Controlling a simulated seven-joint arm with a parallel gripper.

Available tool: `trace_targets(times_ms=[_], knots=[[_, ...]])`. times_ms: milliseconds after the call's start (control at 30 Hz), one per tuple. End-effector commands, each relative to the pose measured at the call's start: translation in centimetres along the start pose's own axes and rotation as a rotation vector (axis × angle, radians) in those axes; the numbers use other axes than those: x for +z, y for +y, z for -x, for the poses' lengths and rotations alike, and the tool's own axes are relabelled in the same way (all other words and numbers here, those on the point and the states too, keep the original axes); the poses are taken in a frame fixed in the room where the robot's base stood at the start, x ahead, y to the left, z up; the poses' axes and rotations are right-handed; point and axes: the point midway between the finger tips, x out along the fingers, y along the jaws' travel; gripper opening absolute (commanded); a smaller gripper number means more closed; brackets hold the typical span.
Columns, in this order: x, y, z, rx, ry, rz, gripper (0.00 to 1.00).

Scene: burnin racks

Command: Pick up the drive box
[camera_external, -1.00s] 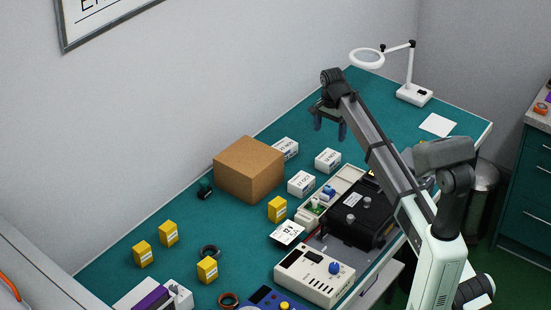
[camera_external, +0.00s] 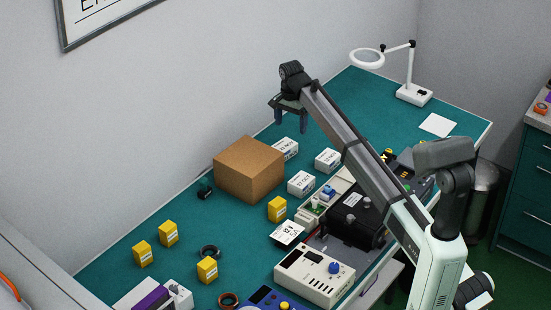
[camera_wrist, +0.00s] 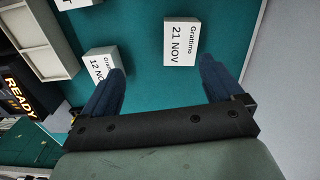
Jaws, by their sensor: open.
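Three white labelled boxes stand on the green bench right of a brown carton: one by the carton's far corner (camera_external: 287,149), one to the right (camera_external: 328,160) and one in front (camera_external: 301,184). No label legibly says "drive", so I cannot tell which box is the drive box. My gripper (camera_external: 291,119) is open and empty, raised above the bench near the box by the carton. In the wrist view, a white box reading "Grattimo 21 NOV" (camera_wrist: 181,41) lies ahead between my gripper's fingers (camera_wrist: 160,70). Another box reading "12 NOV" (camera_wrist: 98,62) is partly hidden by the left finger.
The brown carton (camera_external: 249,170) stands close to the white boxes. Several small yellow boxes (camera_external: 277,209) are spread nearer the camera. A parts tray (camera_external: 318,206) and black equipment (camera_external: 357,218) lie below my arm. The bench toward the magnifier lamp (camera_external: 414,94) is mostly clear.

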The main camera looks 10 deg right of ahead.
Motion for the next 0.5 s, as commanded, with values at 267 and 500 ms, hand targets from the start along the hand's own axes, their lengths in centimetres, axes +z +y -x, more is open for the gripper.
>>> trace_targets(times_ms=[267,500], knots=[[-1.6,-3.4,0.7,-0.014,0.006,-0.152,0.94],[-1.6,-3.3,-0.4,-0.014,0.005,-0.183,0.94]])
